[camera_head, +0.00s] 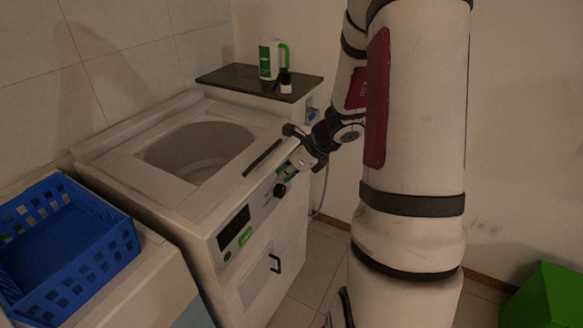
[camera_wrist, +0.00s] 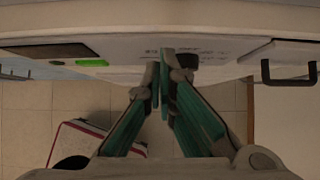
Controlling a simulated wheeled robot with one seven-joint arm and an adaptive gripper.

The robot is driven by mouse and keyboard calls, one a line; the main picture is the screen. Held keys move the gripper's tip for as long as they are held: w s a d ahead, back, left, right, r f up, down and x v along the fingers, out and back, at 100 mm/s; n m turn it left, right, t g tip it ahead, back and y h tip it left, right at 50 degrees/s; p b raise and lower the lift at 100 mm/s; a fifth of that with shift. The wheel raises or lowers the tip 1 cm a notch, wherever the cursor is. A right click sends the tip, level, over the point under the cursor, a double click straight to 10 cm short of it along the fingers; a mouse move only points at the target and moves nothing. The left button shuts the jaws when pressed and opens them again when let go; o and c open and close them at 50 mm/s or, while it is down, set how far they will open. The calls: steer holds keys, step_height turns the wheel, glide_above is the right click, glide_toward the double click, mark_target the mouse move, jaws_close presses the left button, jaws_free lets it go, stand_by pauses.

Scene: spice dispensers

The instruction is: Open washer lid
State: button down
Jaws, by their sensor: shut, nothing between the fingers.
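The washer (camera_head: 240,215) is a white top-loader left of centre in the head view. Its lid (camera_head: 125,172) lies flat on top, with a round tub showing through the large window area; I cannot tell whether glass covers it. A dark bar handle (camera_head: 262,158) runs along the lid's front edge. My gripper (camera_head: 292,168) is shut and empty at the washer's front right, just beside the handle and above a black knob (camera_head: 280,190). In the wrist view its teal fingers (camera_wrist: 164,68) come together close to the white front panel (camera_wrist: 130,48); whether they touch it is unclear.
A blue basket (camera_head: 65,240) stands on a white unit at left. A dark-topped cabinet (camera_head: 245,82) behind the washer holds a green-and-white jug (camera_head: 270,58) and a small dark bottle (camera_head: 286,80). A green bin (camera_head: 548,298) is at lower right. Tiled floor shows beside the washer.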

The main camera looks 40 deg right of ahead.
steer(key=shift+w+a+r+p, duration=0.1)
steer(key=shift+w+a+p, duration=0.15)
steer(key=shift+w, duration=0.35)
steer(key=shift+w+a+r+p, duration=0.1)
steer(key=shift+w+a+p, duration=0.15)
steer(key=shift+w, duration=0.35)
steer(key=shift+w+a+r, duration=0.15)
steer(key=shift+w+r, duration=0.35)
steer(key=shift+r, duration=0.1)
